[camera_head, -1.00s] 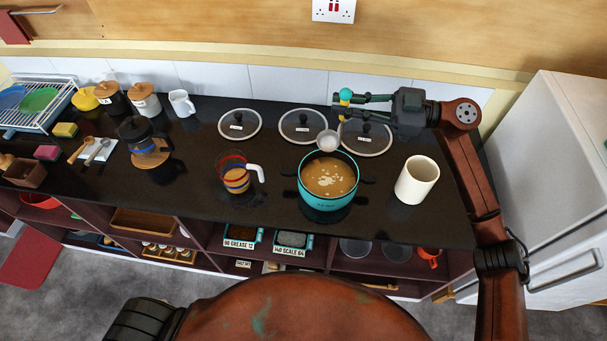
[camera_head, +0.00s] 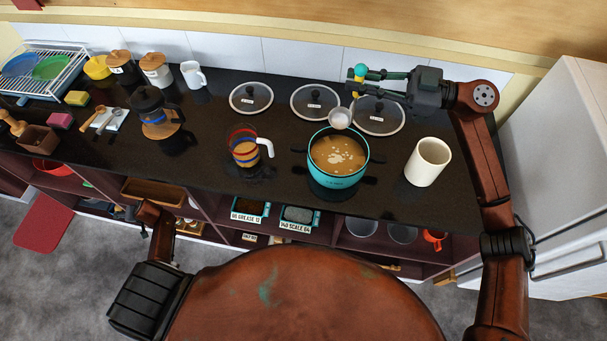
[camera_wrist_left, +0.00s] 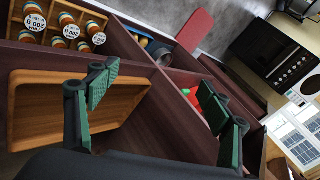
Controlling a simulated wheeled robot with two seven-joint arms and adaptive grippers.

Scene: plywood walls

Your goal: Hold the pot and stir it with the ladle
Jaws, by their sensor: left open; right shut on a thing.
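The turquoise pot (camera_head: 338,181) stands on the dark counter, with light brown soup and pale bits in it. The ladle's pale bowl (camera_head: 340,117) is at the pot's far rim; I cannot tell whether it touches the rim. My right gripper (camera_head: 362,80) is shut on the ladle's handle, of which a yellow and turquoise end shows. It is above and behind the pot. My left gripper (camera_wrist_left: 160,112) is open and empty in the left wrist view, in front of the lower shelves. In the head view the left arm shows low at the left, away from the pot.
Several glass lids (camera_head: 315,102) lie behind the pot. A white cup (camera_head: 428,162) stands to its right and a striped glass mug (camera_head: 246,150) to its left. A wooden tray (camera_wrist_left: 60,100) is on a shelf by my left gripper. The counter's front edge lies between that arm and the pot.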

